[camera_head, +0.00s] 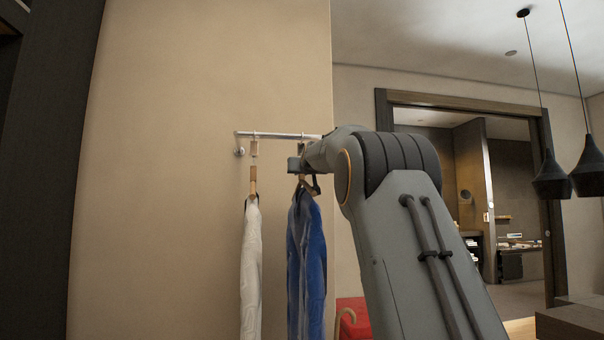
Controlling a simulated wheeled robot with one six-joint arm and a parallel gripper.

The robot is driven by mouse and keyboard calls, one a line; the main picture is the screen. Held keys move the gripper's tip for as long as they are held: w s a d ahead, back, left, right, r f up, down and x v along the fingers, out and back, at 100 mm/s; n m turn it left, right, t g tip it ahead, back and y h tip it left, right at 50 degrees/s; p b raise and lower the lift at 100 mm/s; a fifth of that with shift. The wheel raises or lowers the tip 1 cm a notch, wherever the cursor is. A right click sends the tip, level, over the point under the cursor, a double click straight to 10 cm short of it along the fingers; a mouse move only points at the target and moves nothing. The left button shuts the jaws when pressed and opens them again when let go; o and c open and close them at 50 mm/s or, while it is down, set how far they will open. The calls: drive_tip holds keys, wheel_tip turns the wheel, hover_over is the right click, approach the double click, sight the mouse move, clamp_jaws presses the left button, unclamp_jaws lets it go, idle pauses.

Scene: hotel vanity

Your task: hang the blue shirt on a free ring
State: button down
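The blue shirt (308,265) hangs upright on a wooden hanger (308,184), just right of a white shirt (251,270). My gripper (304,177) is at the top of the blue shirt's hanger, right under the rail (278,135). My arm and gripper cover the hanger's top, so I cannot tell whether the fingers are closed on it. A ring fitting (302,146) hangs from the rail just above my gripper. Whether the hanger is joined to it is hidden. The white shirt's hanger (253,180) hangs from another ring fitting (254,148).
The rail is fixed to the beige wall (190,150), and my arm hides its right end. A red item (352,318) and a cane-like curved handle (342,318) are low behind my arm. Pendant lamps (551,180) hang at the right. The wall left of the white shirt is clear.

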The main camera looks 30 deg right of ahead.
drive_tip(key=shift+f+b, duration=0.4)
drive_tip(key=shift+b, duration=0.2)
idle(0.6)
drive_tip(key=c, duration=1.6)
unclamp_jaws()
drive_tip(key=shift+o, duration=0.2)
drive_tip(key=shift+f, duration=0.1)
drive_tip(key=b, duration=0.3)
hover_over(306, 186)
drive_tip(key=shift+s, duration=0.1)
